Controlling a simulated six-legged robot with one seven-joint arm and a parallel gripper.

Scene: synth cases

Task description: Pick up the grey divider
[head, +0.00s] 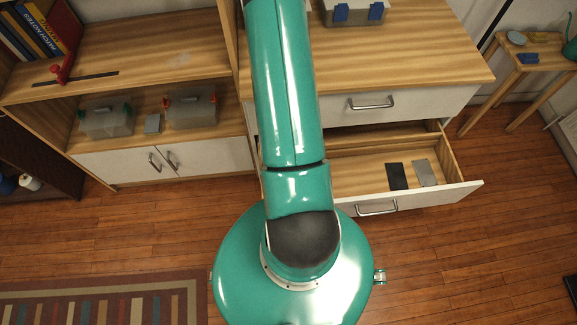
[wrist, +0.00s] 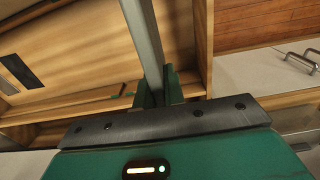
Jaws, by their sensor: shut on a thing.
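My gripper (wrist: 155,90) shows in the wrist view with its green fingers shut on a grey divider (wrist: 143,38). The divider appears as a long narrow grey strip, reaching from between the fingers to the top edge of the picture. In the head view my own arm hides the gripper and the held divider. A flat grey piece (head: 425,172) lies in the open drawer (head: 350,178), beside a black piece (head: 397,176). The black piece also shows at the left of the wrist view (wrist: 20,71).
The open drawer juts out from the cabinet, with its handle (head: 376,208) in front. A small side table (head: 530,62) is at the right. The wooden floor (head: 450,260) is clear at the front right.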

